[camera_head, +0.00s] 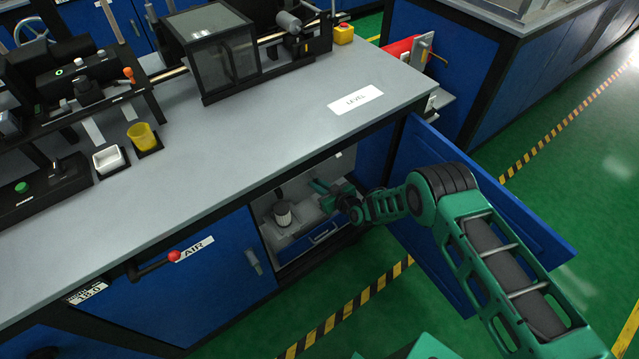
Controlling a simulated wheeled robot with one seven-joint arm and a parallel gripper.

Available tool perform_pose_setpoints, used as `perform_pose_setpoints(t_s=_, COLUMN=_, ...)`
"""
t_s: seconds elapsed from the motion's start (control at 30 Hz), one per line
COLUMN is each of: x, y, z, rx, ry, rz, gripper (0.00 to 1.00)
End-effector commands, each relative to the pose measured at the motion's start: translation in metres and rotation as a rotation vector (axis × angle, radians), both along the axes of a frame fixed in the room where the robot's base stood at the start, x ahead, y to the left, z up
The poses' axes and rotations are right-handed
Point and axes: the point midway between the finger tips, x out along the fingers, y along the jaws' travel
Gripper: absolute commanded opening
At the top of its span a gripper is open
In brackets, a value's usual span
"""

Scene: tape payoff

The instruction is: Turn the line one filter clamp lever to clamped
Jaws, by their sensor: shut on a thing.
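A pale cylindrical filter (283,213) with a dark top stands inside the open cabinet under the grey bench. My arm reaches into the cabinet from the right. My gripper (322,196) is just right of the filter, below the bench edge. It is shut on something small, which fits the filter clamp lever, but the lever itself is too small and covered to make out. The lever's angle cannot be told from this view.
The blue cabinet door (490,215) stands open to the right, behind my arm. A red-knobbed handle (174,256) sticks out by the AIR label on the front. A blue-fronted drawer or tray (322,234) lies low in the cabinet. The bench's right part (300,125) is mostly clear.

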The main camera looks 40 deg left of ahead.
Motion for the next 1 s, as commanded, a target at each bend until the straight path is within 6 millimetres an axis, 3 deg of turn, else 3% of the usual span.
perform_pose_setpoints(t_s=0.03, x=0.010, y=-0.003, z=0.002, rx=0.002, ry=-0.007, rz=-0.012, gripper=0.00)
perform_pose_setpoints(t_s=0.37, x=0.010, y=-0.003, z=0.002, rx=0.002, ry=-0.007, rz=-0.013, gripper=0.00)
perform_pose_setpoints(t_s=0.4, x=0.010, y=-0.003, z=0.002, rx=0.002, ry=-0.007, rz=-0.013, gripper=0.17)
perform_pose_setpoints(t_s=0.47, x=0.009, y=-0.002, z=0.002, rx=0.002, ry=-0.006, rz=-0.011, gripper=0.31)
perform_pose_setpoints(t_s=0.8, x=0.002, y=0.000, z=0.001, rx=0.002, ry=-0.001, rz=-0.003, gripper=0.31)
perform_pose_setpoints(t_s=1.0, x=-0.002, y=-0.013, z=0.007, rx=0.000, ry=0.001, rz=0.000, gripper=0.31)
